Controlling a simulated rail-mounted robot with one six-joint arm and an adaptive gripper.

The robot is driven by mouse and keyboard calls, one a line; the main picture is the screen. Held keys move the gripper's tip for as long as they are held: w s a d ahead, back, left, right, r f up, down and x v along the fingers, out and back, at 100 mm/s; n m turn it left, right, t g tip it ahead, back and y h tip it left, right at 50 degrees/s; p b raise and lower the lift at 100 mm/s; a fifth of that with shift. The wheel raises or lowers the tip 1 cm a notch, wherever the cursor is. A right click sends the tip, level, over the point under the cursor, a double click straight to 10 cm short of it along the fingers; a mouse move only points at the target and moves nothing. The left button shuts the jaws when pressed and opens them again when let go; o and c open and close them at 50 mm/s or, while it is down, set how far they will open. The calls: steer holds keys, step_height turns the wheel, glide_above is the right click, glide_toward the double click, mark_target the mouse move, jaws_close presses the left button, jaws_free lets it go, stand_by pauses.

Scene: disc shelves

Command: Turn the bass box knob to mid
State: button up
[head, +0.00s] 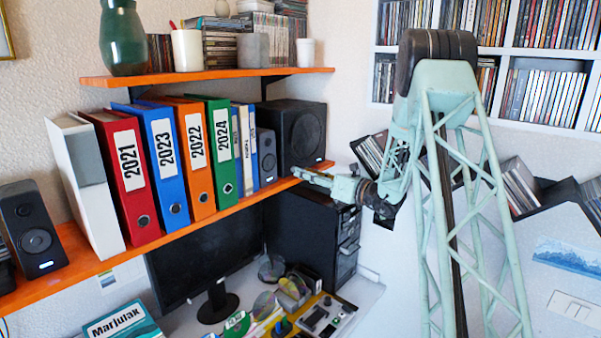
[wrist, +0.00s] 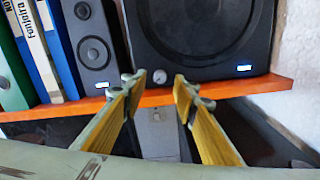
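The bass box is the large black speaker (head: 297,133) at the right end of the lower orange shelf. It fills the upper right of the wrist view (wrist: 250,45), with a big round cone. Its knob (wrist: 159,77) is a small round silvery dial low on the left of its front. The knob's pointer setting is too small to read. My gripper (head: 299,172) is in front of the shelf edge below the box. In the wrist view my gripper (wrist: 161,80) is open and empty, its fingers pointing at the box with the knob between the fingertips in the picture. Contact is not visible.
A small speaker (wrist: 88,40) and upright binders (head: 192,150) stand left of the bass box. The orange shelf edge (wrist: 235,87) runs just under the fingers. Below are a black computer tower (head: 315,235) and a monitor (head: 205,255). A wall closes the right side.

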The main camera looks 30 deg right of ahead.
steer(key=shift+x, duration=1.45)
steer(key=shift+c, duration=0.8)
steer(key=c, duration=0.7)
